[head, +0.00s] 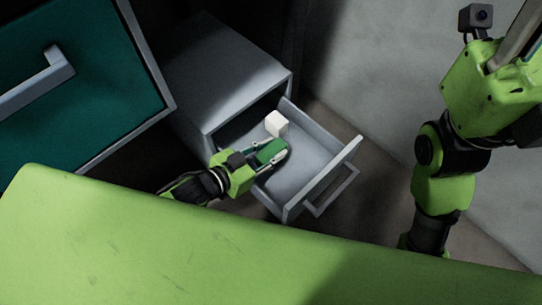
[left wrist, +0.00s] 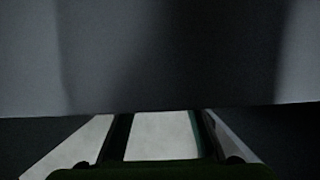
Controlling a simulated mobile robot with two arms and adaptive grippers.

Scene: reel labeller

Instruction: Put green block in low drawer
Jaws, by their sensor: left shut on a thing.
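The green block (head: 270,151) is between the fingers of my left gripper (head: 268,154). The gripper is shut on it, inside the open low drawer (head: 308,176) of the grey cabinet. I cannot tell whether the block touches the drawer floor. In the left wrist view the fingers (left wrist: 160,140) point at a grey surface; a dark green edge (left wrist: 160,170) shows at the bottom and a pale face lies between the fingers. My right arm stands at the right of the head view, but I do not make out its gripper.
A white block (head: 276,124) sits in the drawer, close beside the green block. The grey cabinet (head: 222,75) stands behind. A green drawer front (head: 75,85) with a grey handle is at upper left. The drawer's front half is clear.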

